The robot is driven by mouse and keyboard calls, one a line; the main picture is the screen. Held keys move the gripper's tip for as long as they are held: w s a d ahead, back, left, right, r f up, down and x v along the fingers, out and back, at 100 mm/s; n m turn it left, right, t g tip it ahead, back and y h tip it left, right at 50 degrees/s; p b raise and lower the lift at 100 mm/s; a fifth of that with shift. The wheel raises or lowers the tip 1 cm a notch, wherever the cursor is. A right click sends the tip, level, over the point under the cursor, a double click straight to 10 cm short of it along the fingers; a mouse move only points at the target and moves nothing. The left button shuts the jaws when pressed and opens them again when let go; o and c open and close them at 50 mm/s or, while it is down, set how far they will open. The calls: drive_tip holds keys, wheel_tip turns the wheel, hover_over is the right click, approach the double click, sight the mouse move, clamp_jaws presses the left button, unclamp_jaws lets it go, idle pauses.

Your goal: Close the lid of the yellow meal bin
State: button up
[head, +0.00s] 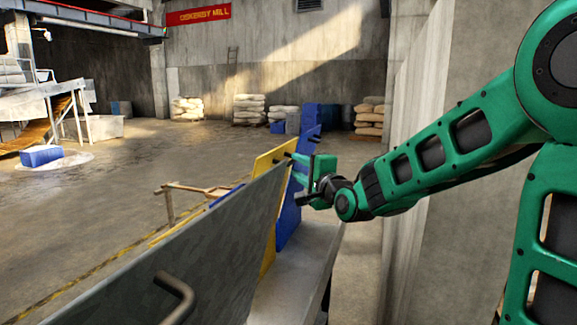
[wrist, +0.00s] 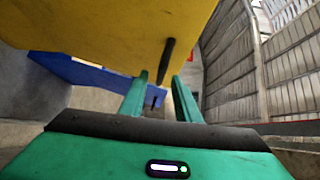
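The yellow lid (head: 268,162) of the meal bin stands raised and tilted, partly hidden by a grey lid in front of it. It fills the top of the wrist view (wrist: 110,30). Its dark bar handle (wrist: 167,60) sticks out towards my fingers. My gripper (head: 296,168) is beside the handle side of the yellow lid. In the wrist view, my gripper (wrist: 160,80) has its two green fingers apart, and the handle's end shows between the fingertips. I cannot tell whether they touch. The yellow bin's inside is hidden.
A raised grey lid (head: 205,250) with a handle (head: 176,292) stands nearest. A blue lid (head: 310,122) stands raised behind the yellow one. A concrete wall (head: 415,240) rises on the right, past a narrow gap. Open floor (head: 120,215) lies on the left.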

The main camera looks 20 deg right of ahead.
sight(292, 162)
drive_tip(key=shift+w+a+r, duration=0.1)
drive_tip(key=shift+w+a, duration=0.1)
drive_tip(key=shift+w, duration=1)
drive_tip(key=shift+w+a, duration=0.15)
drive_tip(key=shift+w, duration=1)
clamp_jaws()
